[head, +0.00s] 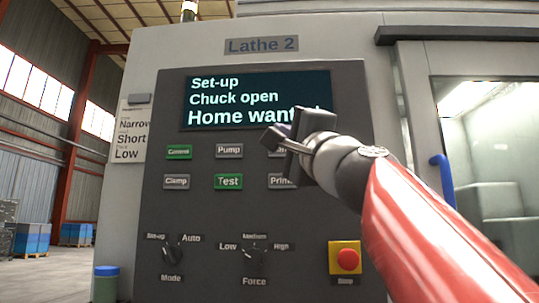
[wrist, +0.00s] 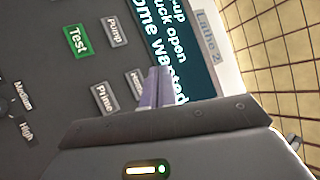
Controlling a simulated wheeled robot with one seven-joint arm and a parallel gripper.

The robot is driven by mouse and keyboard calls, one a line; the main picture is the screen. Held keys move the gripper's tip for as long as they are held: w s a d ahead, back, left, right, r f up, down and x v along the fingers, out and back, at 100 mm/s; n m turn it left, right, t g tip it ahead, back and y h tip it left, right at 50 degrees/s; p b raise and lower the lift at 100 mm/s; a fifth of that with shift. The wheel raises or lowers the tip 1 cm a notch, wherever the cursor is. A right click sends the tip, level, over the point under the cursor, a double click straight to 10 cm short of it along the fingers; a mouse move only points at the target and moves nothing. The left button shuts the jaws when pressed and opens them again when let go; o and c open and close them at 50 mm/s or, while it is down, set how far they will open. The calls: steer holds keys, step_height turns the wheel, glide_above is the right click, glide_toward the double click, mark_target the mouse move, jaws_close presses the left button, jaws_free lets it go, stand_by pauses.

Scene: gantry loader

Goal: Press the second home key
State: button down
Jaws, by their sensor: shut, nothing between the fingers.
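The Home key (wrist: 137,83) is a small grey key in the wrist view, its label only partly legible and its edge beside my finger. In the head view, the key (head: 277,151) right of Pump is mostly covered by my gripper. My gripper (head: 271,137) is shut and empty, in front of the panel near the screen's lower right corner. Its fingers (wrist: 160,74) show in the wrist view beside the Home key, over the screen's edge. I cannot tell whether they touch the panel. The screen (head: 255,88) reads "Set-up", "Chuck open", "Home wanted", its end partly covered.
Control (head: 179,152) and Test (head: 228,181) are green. Pump (head: 229,150), Clamp (head: 176,181) and Prime (head: 280,181) are grey. Below are the Mode knob (head: 171,254), Force knob (head: 254,255) and red stop button (head: 347,261). A blue door handle (head: 442,180) is at right.

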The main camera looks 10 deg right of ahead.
mark_target(282, 150)
steer(key=shift+w, duration=0.1)
steer(key=w+d+p, duration=0.1)
steer(key=w+d, duration=0.1)
steer(key=w, duration=0.6)
steer(key=shift+d, duration=0.35)
steer(key=shift+w, duration=0.2)
stand_by(1.6)
steer(key=shift+w+d, duration=0.15)
steer(key=shift+w, duration=0.15)
steer(key=shift+w+d, duration=0.1)
steer(key=shift+w, duration=0.25)
stand_by(0.6)
steer(key=shift+s+a, duration=0.2)
steer(key=shift+s, duration=0.55)
